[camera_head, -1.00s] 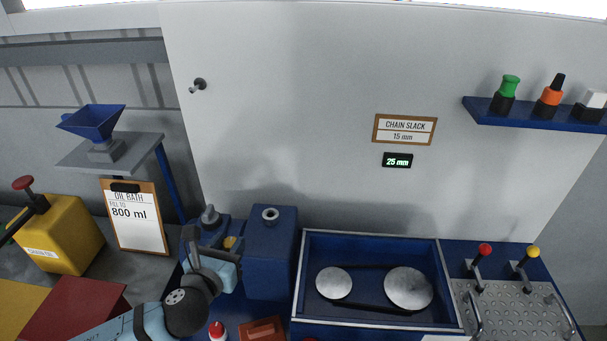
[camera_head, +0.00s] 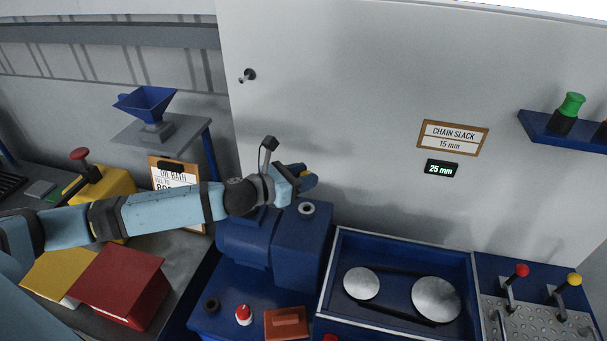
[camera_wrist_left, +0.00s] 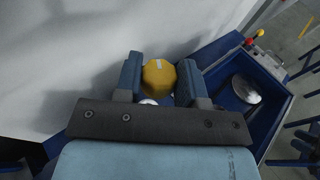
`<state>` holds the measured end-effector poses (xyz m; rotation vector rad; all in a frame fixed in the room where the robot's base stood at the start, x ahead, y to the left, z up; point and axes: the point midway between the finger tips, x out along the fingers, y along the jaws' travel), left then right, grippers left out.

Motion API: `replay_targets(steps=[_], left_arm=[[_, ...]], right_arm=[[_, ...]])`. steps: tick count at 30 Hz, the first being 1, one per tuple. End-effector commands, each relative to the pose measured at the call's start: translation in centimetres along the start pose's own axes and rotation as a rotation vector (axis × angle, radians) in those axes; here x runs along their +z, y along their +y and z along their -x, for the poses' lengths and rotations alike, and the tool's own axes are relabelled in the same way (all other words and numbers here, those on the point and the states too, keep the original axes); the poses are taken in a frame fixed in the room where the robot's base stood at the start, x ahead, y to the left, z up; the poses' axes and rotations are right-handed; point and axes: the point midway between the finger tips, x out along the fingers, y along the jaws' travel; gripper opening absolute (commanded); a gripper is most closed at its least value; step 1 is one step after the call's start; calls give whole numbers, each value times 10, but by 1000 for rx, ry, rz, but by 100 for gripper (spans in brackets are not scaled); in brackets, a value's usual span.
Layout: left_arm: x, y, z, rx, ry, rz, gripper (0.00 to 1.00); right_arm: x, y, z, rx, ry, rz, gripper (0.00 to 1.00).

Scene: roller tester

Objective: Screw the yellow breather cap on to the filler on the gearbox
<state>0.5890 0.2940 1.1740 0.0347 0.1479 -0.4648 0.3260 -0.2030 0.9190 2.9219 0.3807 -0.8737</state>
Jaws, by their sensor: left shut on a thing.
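The yellow breather cap (camera_wrist_left: 159,77) is between the two fingers of my left gripper (camera_wrist_left: 160,85) in the left wrist view. In the wrist view a pale part below the cap (camera_wrist_left: 149,101) is mostly hidden. My right gripper is not in view.
A blue tray with two discs and a chain (camera_head: 402,296) stands right of the gearbox. Red (camera_head: 521,271) and yellow (camera_head: 574,280) levers stand further right. A blue funnel (camera_head: 147,103) sits on a shelf at left. A pale wall panel (camera_head: 350,80) rises behind.

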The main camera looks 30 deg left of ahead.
Motion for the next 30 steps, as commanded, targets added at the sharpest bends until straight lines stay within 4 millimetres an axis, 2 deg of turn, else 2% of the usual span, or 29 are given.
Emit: replay_targets(steps=[1,6,15,30], left_arm=[[-9,0,-1,0,1,2,0],[-26,0,-4,0,1,1,0],[-50,0,-8,0,0,1,0],[-56,0,-8,0,0,0,0]], right_arm=[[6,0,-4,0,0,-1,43],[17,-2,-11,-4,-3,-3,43],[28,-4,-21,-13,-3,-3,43],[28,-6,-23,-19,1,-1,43]])
